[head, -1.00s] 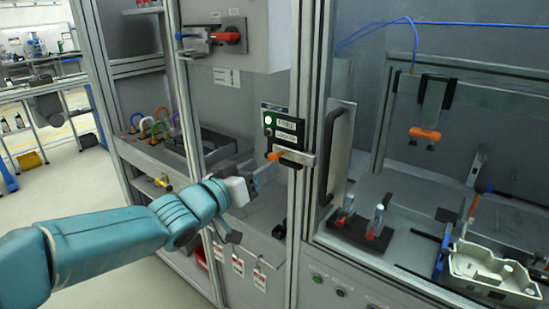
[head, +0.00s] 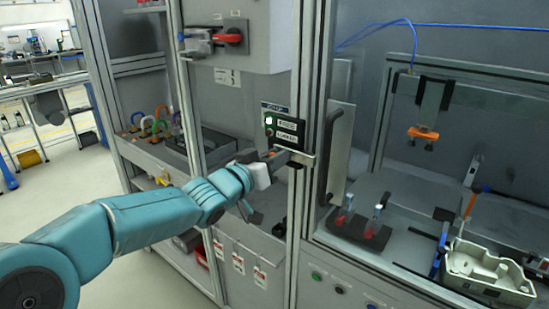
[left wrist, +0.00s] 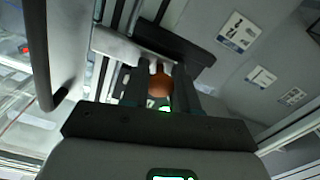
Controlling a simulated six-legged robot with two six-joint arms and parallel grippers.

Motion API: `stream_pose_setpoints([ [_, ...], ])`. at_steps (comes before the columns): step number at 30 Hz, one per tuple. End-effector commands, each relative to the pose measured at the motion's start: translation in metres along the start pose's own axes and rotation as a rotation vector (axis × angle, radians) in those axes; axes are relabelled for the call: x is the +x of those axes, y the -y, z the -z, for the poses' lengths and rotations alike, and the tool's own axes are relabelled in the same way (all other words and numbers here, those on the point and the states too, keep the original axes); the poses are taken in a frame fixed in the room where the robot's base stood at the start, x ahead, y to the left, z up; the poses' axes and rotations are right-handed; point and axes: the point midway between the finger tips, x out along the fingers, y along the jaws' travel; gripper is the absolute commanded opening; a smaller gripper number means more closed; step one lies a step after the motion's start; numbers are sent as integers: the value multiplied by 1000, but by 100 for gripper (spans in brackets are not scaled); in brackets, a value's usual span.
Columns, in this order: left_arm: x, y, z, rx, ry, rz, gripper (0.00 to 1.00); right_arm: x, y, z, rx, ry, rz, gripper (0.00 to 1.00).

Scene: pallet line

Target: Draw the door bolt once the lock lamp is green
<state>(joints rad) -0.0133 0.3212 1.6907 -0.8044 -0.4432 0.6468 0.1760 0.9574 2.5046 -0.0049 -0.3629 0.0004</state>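The door bolt with its orange knob (head: 271,154) sits on the frame post beside the glazed door, just below a black lock box (head: 287,131). A small lamp (head: 268,120) on the box is lit, pale with a green tint; green light also shows behind the knob in the left wrist view. My left gripper (head: 262,158) is at the bolt. In the left wrist view its two dark fingers stand on either side of the orange knob (left wrist: 160,86); whether they press on it is unclear. My right gripper is not in view.
A dark door handle (head: 334,150) stands right of the bolt. A red-handled switch (head: 231,38) is above on a grey cabinet. Behind the glass are a fixture with two small bottles (head: 376,221) and a pale tray (head: 490,272). Red-and-white tags (head: 239,264) hang below my arm.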

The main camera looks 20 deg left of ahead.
Motion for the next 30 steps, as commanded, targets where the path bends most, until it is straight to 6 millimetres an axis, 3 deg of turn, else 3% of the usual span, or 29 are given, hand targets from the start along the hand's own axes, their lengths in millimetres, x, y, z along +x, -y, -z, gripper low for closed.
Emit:
stream_pose_setpoints([
  [9,0,35,16,0,0,6,0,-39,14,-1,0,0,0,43],
  [21,-2,45,14,0,-5,5,0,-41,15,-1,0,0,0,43],
  [22,-2,45,14,0,-5,5,35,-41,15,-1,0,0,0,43],
  [24,-2,45,14,0,-4,5,54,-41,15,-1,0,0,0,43],
  [30,-1,44,12,-1,-2,3,54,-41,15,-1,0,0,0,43],
])
